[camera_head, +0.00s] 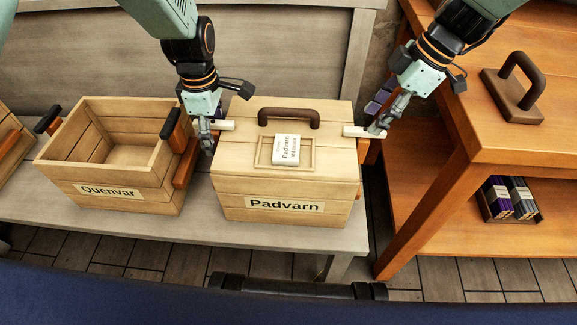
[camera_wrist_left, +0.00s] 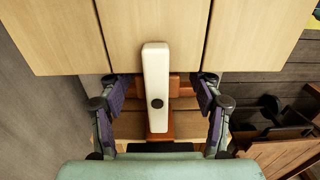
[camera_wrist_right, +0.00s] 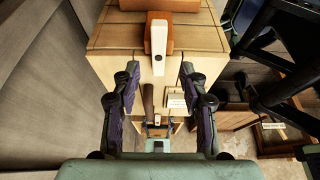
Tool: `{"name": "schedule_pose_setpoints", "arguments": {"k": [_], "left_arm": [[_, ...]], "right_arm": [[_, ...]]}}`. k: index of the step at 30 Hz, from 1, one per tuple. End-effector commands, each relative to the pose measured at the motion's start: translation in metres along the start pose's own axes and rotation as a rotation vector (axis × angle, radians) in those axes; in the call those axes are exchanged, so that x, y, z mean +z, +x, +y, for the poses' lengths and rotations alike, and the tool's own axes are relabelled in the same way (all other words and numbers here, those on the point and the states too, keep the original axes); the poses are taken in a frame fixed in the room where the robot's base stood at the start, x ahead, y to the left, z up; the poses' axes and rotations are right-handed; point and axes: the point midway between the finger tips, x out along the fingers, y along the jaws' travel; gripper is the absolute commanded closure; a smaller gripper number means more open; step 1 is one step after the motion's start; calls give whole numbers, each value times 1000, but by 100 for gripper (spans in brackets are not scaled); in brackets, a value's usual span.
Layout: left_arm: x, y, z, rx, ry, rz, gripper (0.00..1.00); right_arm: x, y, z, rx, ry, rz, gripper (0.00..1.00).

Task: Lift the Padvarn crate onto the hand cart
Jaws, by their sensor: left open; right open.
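The Padvarn crate (camera_head: 285,180) is a lidded pale wooden box on a grey bench. It has a brown top handle (camera_head: 288,116) and a small white label card (camera_head: 286,149). A white bar (camera_head: 224,125) shows at its left side and another white bar (camera_head: 361,132) at its right. My left gripper (camera_head: 206,140) is open by the left side; the left wrist view shows its fingers (camera_wrist_left: 160,80) either side of a white bar, apart from it. My right gripper (camera_head: 380,124) is open by the right bar; its fingers (camera_wrist_right: 158,72) show apart. I cannot identify the hand cart.
An open, empty Quenvar crate (camera_head: 110,192) stands close on the left, its side handle near my left gripper. An orange wooden table (camera_head: 500,140) stands right, with a brown-handled block (camera_head: 515,95) on it. The grey bench (camera_head: 200,235) has a narrow clear front strip.

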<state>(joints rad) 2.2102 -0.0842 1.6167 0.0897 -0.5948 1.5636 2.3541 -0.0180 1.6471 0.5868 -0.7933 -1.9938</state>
Motion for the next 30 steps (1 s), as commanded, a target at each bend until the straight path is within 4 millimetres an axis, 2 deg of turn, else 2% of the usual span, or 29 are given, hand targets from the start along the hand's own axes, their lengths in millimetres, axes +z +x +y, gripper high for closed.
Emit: {"name": "schedule_pose_setpoints", "arguments": {"k": [3,7,19,30], "left_arm": [[0,16,1,-1,-1,0,36],[0,27,2,1,-1,0,36],[0,31,2,1,0,0,37],[0,31,1,1,0,0,68]], "right_arm": [[0,16,1,-1,0,-1,57],[0,27,1,-1,0,-1,57],[0,32,1,1,0,0,57],[0,31,1,1,0,0,89]]}}
